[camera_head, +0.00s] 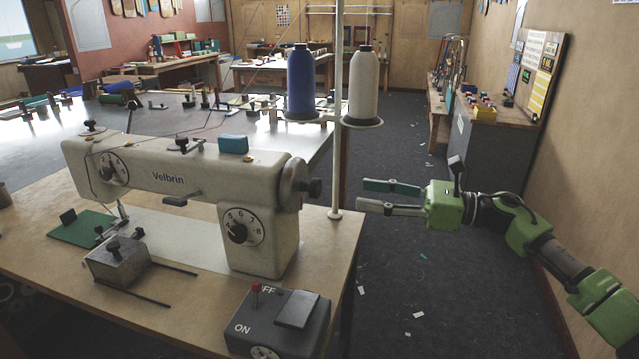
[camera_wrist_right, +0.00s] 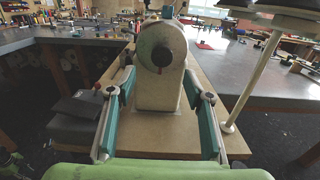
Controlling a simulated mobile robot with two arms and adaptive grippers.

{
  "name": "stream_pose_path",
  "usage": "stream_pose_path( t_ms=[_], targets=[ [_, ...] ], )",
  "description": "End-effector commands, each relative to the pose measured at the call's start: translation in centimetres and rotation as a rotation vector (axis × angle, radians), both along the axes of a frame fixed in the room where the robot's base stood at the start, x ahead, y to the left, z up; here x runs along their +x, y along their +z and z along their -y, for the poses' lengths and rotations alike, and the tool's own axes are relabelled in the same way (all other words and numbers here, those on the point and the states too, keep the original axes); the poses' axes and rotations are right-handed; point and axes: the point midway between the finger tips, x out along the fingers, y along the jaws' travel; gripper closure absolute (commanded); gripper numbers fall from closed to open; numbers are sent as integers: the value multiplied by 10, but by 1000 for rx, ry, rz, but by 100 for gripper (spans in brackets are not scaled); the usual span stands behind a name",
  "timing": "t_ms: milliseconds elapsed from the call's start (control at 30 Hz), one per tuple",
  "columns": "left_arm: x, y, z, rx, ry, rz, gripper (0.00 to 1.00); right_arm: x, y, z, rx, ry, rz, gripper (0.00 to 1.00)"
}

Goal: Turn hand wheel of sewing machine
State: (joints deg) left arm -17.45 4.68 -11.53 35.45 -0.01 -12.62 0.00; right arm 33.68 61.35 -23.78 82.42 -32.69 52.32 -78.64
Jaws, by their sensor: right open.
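The cream sewing machine (camera_head: 175,185) stands on the wooden table (camera_head: 310,255). Its hand wheel (camera_head: 293,184) is at the machine's right end, with a dark knob at its centre. In the right wrist view the hand wheel (camera_wrist_right: 161,46) faces me at the top middle, beyond the fingers. My right gripper (camera_head: 362,196) is open and empty, to the right of the hand wheel and apart from it, past the table's right edge. In the wrist view its teal-padded fingers (camera_wrist_right: 165,112) are spread wide, with the machine's end framed between them. My left gripper is not in view.
A white thread stand pole (camera_head: 337,120) with blue (camera_head: 300,85) and white (camera_head: 363,85) spools rises close behind the hand wheel. A dark switch box (camera_head: 278,322) sits at the table's front right. Open floor (camera_head: 420,270) lies right of the table; a wall is at far right.

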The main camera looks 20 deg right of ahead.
Motion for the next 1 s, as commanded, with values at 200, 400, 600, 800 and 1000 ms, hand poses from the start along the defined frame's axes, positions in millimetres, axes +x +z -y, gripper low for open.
stream_pose_path(
  t_ms=[200,400,600,800,1000],
  targets=[
    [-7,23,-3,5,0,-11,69,28,6,-41,6,0,0,53],
    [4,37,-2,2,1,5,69,48,4,-71,6,-1,-1,53],
    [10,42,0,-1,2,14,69,59,1,-86,5,-3,-2,53],
    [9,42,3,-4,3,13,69,61,0,-88,4,-4,-3,53],
    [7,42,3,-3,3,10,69,61,0,-88,4,-4,-3,69]
  ],
)
